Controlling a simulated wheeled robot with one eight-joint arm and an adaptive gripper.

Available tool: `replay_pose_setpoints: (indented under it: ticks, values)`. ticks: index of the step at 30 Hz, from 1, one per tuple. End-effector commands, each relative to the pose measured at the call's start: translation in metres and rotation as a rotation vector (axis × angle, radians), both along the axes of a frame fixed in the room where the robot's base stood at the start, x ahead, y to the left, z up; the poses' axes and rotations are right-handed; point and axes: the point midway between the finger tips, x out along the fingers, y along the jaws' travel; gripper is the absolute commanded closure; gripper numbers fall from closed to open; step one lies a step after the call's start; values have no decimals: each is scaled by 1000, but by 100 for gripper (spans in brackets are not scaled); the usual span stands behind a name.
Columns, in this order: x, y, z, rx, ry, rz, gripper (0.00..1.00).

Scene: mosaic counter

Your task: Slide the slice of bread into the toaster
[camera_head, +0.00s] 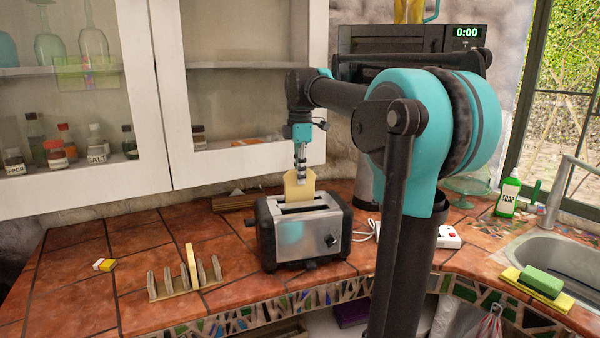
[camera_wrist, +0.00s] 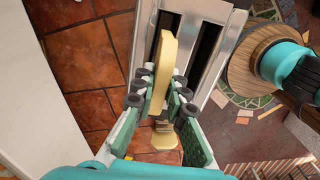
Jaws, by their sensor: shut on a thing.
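My gripper (camera_head: 301,165) points down, shut on a pale yellow slice of bread (camera_head: 298,190) held upright. The slice is at the top of the silver and black toaster (camera_head: 315,237), in line with its far slot. I cannot tell whether its lower edge is inside the slot. In the wrist view, the slice (camera_wrist: 162,65) stands between the green finger pads of my gripper (camera_wrist: 160,103). It covers part of one dark slot of the toaster (camera_wrist: 190,12); the other slot shows beside it, empty.
A rack (camera_head: 168,289) holding another slice (camera_head: 191,266) stands left of the toaster. A small yellow and white box (camera_head: 104,265) lies farther left. A white socket strip (camera_head: 448,238) is to the right, before the sink (camera_head: 575,262). Cabinets (camera_head: 165,95) hang behind. Tiles at left are mostly clear.

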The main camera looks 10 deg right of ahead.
Motion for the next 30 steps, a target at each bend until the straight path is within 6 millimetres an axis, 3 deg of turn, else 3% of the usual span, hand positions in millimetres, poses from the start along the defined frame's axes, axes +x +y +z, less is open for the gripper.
replay_pose_setpoints:
  ticks: [30]
  values:
    - [0, 0, -19, 0, 0, 0, 98]
